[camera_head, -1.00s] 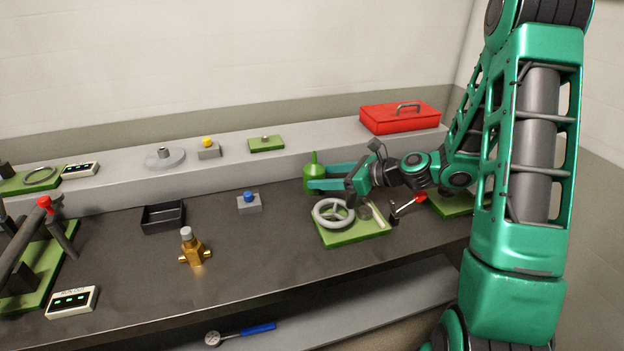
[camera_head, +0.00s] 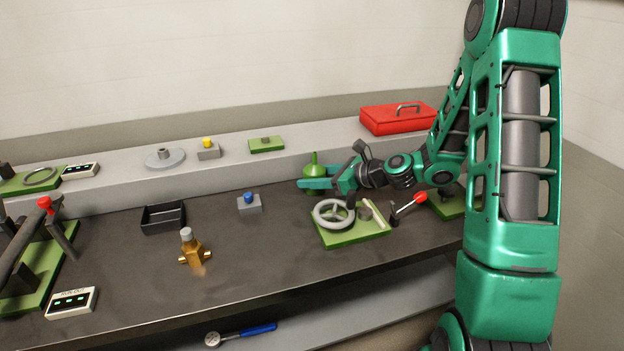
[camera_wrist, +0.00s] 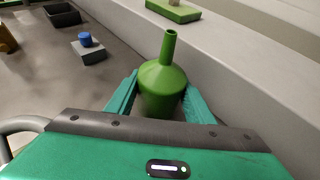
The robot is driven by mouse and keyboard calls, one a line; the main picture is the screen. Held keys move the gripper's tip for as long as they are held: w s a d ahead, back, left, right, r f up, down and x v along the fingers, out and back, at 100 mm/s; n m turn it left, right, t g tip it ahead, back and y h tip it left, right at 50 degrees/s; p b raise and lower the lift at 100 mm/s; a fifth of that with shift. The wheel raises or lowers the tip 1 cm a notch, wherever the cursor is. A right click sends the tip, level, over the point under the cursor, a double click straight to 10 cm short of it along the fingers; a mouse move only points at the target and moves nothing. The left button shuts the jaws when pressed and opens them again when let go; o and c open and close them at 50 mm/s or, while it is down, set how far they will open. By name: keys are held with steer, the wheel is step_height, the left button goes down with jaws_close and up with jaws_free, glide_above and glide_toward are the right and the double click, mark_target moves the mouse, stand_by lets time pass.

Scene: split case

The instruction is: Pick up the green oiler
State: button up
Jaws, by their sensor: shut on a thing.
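The green oiler (camera_head: 314,168) has a round body and a narrow upright spout. It stands upright at the back of the dark bench, near the grey raised ledge. In the wrist view the oiler (camera_wrist: 163,84) sits between the two teal fingers of my gripper (camera_wrist: 161,98). My gripper (camera_head: 314,184) is shut on the oiler's body from the right side. The oiler's lower part is hidden by the fingers, so I cannot tell whether its base touches the bench.
A grey handwheel on a green plate (camera_head: 345,238) and a red-tipped lever (camera_head: 410,206) lie just in front of my gripper. A red toolbox (camera_head: 399,120) is on the ledge.

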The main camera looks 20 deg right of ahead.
mark_target(319, 166)
steer(key=shift+r, duration=0.1)
steer(key=shift+r, duration=1.6)
steer(key=s+a+r, duration=0.7)
steer(key=a, duration=0.1)
steer(key=shift+s+a+r, duration=0.25)
steer(key=shift+s, duration=0.15)
